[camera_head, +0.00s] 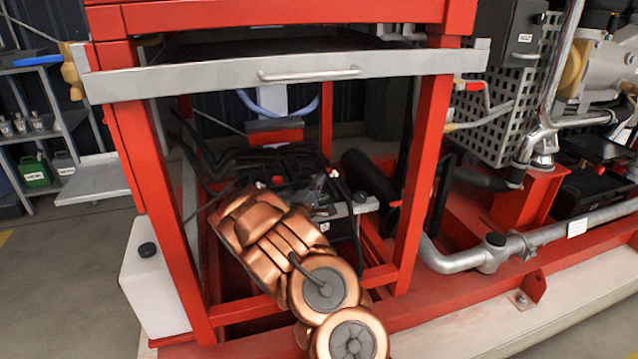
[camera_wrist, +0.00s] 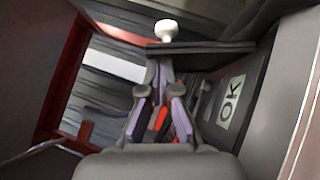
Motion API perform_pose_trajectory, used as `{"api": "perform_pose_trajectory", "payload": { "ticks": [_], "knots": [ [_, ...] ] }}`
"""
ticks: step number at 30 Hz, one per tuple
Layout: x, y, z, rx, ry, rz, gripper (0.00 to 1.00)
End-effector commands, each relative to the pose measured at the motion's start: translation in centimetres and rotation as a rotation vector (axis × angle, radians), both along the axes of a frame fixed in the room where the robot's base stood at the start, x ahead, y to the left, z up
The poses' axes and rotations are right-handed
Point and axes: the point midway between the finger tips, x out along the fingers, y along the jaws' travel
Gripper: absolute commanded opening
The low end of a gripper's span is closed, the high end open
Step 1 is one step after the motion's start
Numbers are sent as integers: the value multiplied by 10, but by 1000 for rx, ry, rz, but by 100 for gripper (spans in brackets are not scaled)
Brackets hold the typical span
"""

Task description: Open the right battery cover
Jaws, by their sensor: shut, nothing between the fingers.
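In the head view, the dark battery area (camera_head: 280,166) lies inside the red frame, with black cables over it. My copper arm reaches in from the front, and my gripper (camera_head: 322,188) is at the right part of this area. The wrist view shows my gripper (camera_wrist: 162,68) shut, its fingers converging with nothing held. Just beyond the fingertips is a thin dark panel (camera_wrist: 215,47), seen nearly edge-on, with a white knob (camera_wrist: 166,30) beside it. This may be the right battery cover. I cannot tell whether the fingers touch it. My arm hides part of the batteries.
Red uprights (camera_head: 418,170) stand on both sides of the opening. A grey drawer front (camera_head: 200,78) with a handle crosses above my arm. Grey piping (camera_head: 500,250) runs outside the frame.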

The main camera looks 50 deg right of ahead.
Motion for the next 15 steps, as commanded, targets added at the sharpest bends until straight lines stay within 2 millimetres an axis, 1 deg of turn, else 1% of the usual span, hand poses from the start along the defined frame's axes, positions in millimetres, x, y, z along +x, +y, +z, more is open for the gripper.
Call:
{"api": "perform_pose_trajectory", "payload": {
  "ticks": [5, 15],
  "knots": [
    [-2, -4, 6, 36, -26, -1, 0],
    [-9, -16, 14, 187, -108, -1, 0]
  ]
}}
